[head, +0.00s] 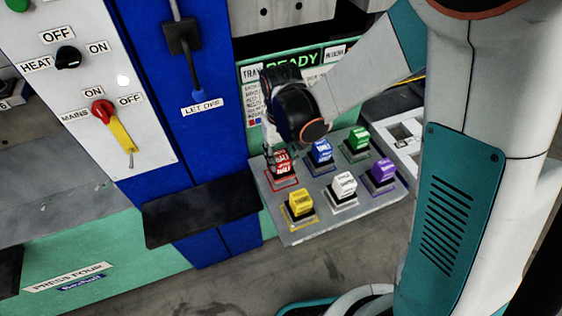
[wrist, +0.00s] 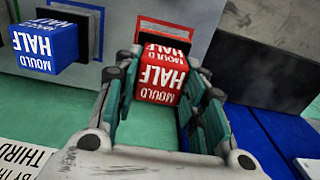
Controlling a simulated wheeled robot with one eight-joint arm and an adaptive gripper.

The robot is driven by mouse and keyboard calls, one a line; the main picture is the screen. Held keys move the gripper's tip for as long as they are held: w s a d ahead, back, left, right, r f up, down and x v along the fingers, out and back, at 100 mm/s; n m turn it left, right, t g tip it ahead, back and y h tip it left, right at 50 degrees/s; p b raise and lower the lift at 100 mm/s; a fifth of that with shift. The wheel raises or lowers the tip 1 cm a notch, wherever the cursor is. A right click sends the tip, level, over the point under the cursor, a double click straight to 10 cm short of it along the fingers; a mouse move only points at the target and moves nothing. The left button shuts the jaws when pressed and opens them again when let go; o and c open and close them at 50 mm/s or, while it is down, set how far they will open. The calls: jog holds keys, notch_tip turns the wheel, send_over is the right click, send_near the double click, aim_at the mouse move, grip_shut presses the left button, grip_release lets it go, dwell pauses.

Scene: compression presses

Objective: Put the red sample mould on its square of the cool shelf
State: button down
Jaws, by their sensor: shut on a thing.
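The red sample mould (head: 281,166) is a small red block lettered in white. It is at the left of the back row on a grey shelf (head: 322,217) with outlined squares. My gripper (wrist: 165,75) is shut on it, with one finger on each side, as the wrist view shows. In that view the red mould (wrist: 160,84) overlaps a dark square with a red outline (wrist: 166,36). In the head view my gripper (head: 274,154) comes down over the mould and hides part of it. I cannot tell whether the mould rests on the square or is just above it.
A blue mould (head: 320,151) sits close to the right of the red one. Green (head: 357,138), yellow (head: 300,203), white (head: 344,185) and purple (head: 383,172) moulds occupy other squares. A blue press frame with a dark ledge (head: 200,208) stands to the left.

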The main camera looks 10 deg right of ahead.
jog(key=shift+f, duration=0.55)
jog(key=shift+f, duration=0.15)
jog(key=c, duration=1)
grip_release()
notch_tip(320, 180, up, 12)
jog(key=p, duration=0.3)
jog(key=shift+r, duration=0.2)
